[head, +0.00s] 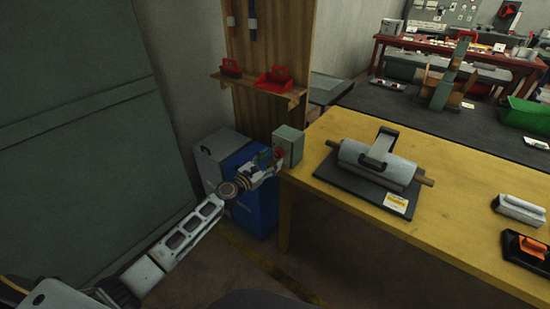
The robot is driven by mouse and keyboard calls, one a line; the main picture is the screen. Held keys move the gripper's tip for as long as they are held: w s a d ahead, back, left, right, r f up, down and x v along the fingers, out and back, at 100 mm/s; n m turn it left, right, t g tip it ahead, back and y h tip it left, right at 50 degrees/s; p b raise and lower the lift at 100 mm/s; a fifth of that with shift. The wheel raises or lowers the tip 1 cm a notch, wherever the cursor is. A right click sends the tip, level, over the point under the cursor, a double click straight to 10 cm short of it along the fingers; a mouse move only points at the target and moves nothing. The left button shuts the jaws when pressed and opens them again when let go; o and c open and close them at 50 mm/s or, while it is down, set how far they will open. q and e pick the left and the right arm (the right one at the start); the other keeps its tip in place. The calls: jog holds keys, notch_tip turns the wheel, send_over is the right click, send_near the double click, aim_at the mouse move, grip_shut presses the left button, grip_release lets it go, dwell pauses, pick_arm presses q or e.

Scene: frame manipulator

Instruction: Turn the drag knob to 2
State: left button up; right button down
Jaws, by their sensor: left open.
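A small grey-green box (291,141) stands at the left corner of the yellow table. A small red part (280,153) shows on its left side, at the tip of my left gripper; it may be the drag knob, but it is too small to tell, and no numbers are readable. My left gripper (272,162) reaches in from the lower left and is open, with its fingers close to the red part. I cannot tell whether they touch it. My right gripper is not in view.
The yellow table (330,202) holds a grey roller device (378,162) on a dark plate. A blue bin (255,207) and grey cabinet (217,150) stand on the floor behind my left arm. A wooden rack (266,95) rises behind the box.

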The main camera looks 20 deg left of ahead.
aim_at(277, 155)
pick_arm(q)
jog(key=shift+x, duration=0.95)
jog(key=shift+w+d, duration=0.25)
jog(key=shift+w, duration=0.3)
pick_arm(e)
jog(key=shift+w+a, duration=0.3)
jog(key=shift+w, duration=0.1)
pick_arm(q)
jog(key=c, duration=1)
jog(key=shift+c, duration=0.2)
